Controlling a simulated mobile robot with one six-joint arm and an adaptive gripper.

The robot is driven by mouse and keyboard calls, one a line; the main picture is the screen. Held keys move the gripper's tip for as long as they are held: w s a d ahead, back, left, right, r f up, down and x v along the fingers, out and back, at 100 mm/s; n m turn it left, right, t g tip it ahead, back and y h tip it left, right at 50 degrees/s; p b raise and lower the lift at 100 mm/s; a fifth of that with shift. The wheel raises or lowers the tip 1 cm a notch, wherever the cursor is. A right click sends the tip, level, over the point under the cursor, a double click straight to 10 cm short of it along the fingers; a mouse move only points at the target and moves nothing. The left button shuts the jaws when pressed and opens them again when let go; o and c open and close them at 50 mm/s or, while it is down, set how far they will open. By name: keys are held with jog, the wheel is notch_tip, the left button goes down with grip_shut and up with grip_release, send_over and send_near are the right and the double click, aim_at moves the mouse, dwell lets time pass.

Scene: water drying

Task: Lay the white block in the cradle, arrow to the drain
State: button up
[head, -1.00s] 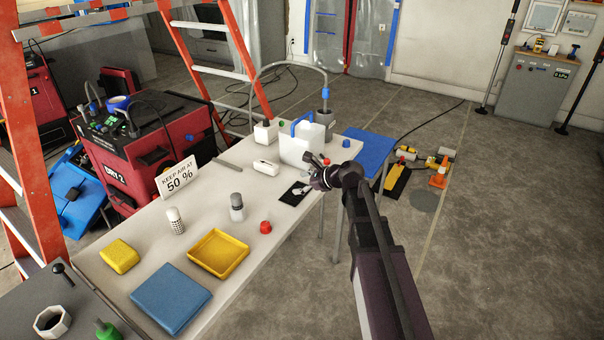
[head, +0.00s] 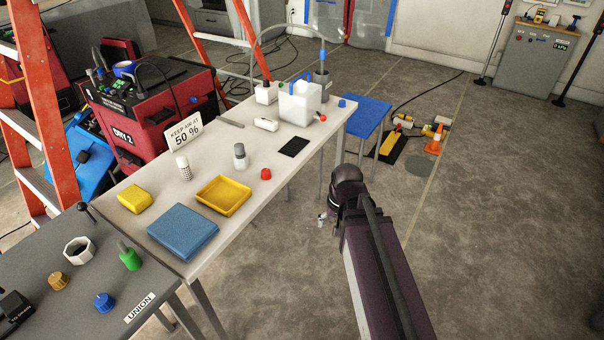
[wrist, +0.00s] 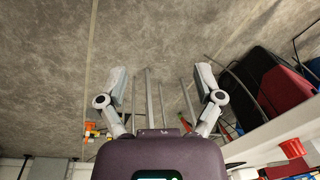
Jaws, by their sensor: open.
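A small white block (head: 266,124) lies on the pale table (head: 237,178), left of a white tank with a blue handle (head: 300,103). Its arrow cannot be made out at this size. I cannot clearly pick out the cradle or the drain. My gripper (wrist: 161,78) is open and empty in the wrist view, its two grey fingers wide apart over the floor and table legs. In the head view my gripper hangs beyond the table's right edge, mostly hidden by my arm, well away from the white block.
A black mat (head: 293,146) lies bare near the table's right edge. A red cap (head: 266,173), grey-topped bottle (head: 240,156), yellow tray (head: 223,195) and blue pad (head: 183,231) stand nearer. A dark bench (head: 70,300) is at front left.

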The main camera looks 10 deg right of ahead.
jog(key=shift+s+d+n+g+h, duration=0.15)
jog(key=shift+s+d+n, duration=0.15)
jog(key=shift+s, duration=0.25)
jog(key=shift+s+d+n+g+h, duration=0.1)
jog(key=shift+s+d+n+h, duration=0.2)
jog(key=shift+s, duration=0.25)
jog(key=shift+s+d+n+g+h, duration=0.1)
jog(key=shift+s+d+n, duration=0.1)
jog(key=shift+s+n, duration=0.3)
